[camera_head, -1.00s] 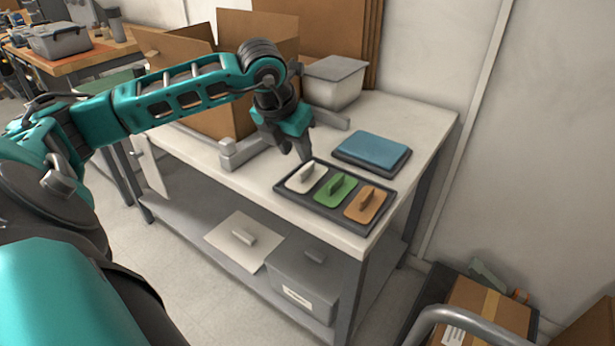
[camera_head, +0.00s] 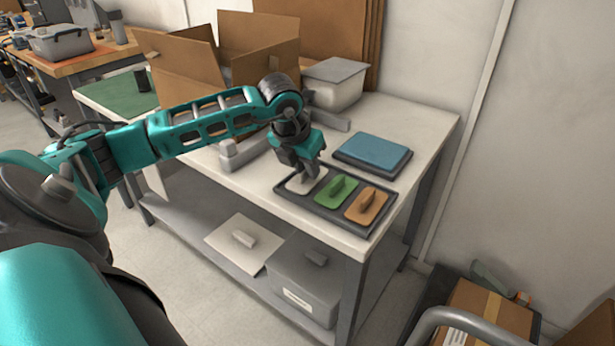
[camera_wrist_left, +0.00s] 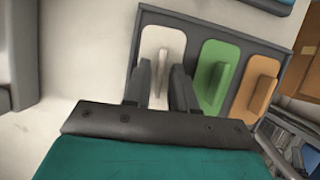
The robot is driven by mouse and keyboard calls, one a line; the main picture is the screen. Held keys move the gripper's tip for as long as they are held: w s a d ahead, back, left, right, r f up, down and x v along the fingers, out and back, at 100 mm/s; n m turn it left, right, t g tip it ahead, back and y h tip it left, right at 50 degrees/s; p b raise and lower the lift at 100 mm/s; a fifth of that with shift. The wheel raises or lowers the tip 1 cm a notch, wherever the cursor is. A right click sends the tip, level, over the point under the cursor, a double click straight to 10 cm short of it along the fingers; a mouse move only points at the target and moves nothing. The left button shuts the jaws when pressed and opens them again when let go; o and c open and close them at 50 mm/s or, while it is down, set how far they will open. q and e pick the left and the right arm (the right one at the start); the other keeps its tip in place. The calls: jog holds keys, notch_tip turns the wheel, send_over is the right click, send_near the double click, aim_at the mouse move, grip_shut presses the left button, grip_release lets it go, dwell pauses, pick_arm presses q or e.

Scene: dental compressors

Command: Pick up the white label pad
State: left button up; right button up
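The white label pad (camera_head: 294,185) lies in the left slot of a dark tray (camera_head: 335,212) on the table, partly hidden by my gripper in the head view. In the left wrist view the white pad (camera_wrist_left: 164,40) shows its upright grip tab. My left gripper (camera_head: 308,178) is right over this pad, pointing down. In the wrist view its two fingers (camera_wrist_left: 161,88) are apart, one on each side of the tab, with gaps visible. Contact with the pad cannot be told. My right gripper is not in view.
A green pad (camera_head: 335,193) and an orange pad (camera_head: 366,206) sit beside the white one in the tray. A blue pad (camera_head: 373,150) on a dark base lies behind. An open cardboard box (camera_head: 225,60) and a grey bin (camera_head: 334,84) stand at the back.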

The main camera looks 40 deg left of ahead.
pick_arm(q)
grip_shut()
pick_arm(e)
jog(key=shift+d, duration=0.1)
pick_arm(q)
jog(key=shift+r, duration=0.15)
notch_tip(320, 180, up, 20)
jog(key=p, duration=0.3)
jog(key=shift+p, duration=0.4)
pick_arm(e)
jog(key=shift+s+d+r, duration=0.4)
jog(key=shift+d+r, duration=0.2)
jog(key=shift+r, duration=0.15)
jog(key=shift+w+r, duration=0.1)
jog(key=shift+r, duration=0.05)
pick_arm(q)
jog(key=shift+f, duration=0.2)
